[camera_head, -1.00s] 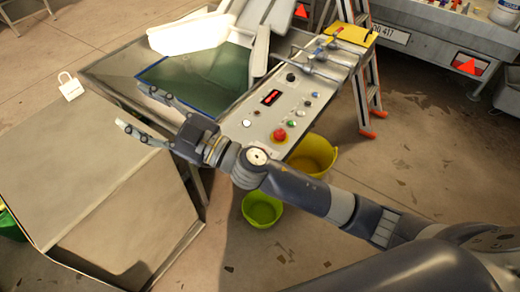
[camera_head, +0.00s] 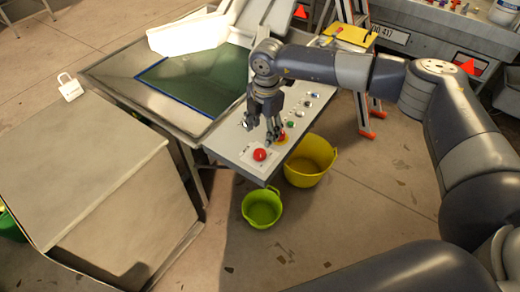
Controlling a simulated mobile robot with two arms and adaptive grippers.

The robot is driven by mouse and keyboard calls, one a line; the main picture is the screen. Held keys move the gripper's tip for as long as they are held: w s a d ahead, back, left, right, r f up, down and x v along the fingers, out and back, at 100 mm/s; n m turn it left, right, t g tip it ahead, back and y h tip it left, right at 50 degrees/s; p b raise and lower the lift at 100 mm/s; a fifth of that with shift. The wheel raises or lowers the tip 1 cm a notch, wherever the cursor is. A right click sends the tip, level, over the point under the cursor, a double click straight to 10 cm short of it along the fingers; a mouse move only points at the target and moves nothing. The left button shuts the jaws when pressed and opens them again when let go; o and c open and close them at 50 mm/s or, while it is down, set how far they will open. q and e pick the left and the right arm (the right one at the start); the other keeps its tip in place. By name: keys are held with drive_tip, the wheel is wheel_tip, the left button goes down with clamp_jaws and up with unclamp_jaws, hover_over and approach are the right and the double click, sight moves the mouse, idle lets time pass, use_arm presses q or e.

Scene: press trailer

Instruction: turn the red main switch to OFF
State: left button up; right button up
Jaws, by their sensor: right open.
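The control panel (camera_head: 233,146) slopes along the press's near right side. A round red knob (camera_head: 260,155), which looks like the main switch, sits near its front end; its setting is too small to read. Another red button with a yellow surround (camera_head: 283,139) lies just behind it to the right, partly hidden by a finger. My right gripper (camera_head: 274,136) points down over the panel with open, empty fingers, just behind the red knob and beside the yellow-ringed button. Whether a fingertip touches the panel is unclear. My left gripper is not in view.
A green indicator (camera_head: 291,125) and several small knobs run along the panel behind my gripper. A yellow bucket (camera_head: 308,168) and a green bucket (camera_head: 262,207) stand on the floor below. A grey cabinet (camera_head: 85,175) is at the left, a ladder (camera_head: 362,100) behind.

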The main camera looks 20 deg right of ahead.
sight(260, 153)
drive_tip(key=f, duration=0.3)
drive_tip(key=f+p, duration=0.1)
drive_tip(key=f, duration=0.6)
drive_tip(key=shift+w+a+f, duration=0.1)
drive_tip(key=shift+w+a, duration=0.15)
drive_tip(key=shift+a, duration=0.1)
drive_tip(key=c, duration=1.1)
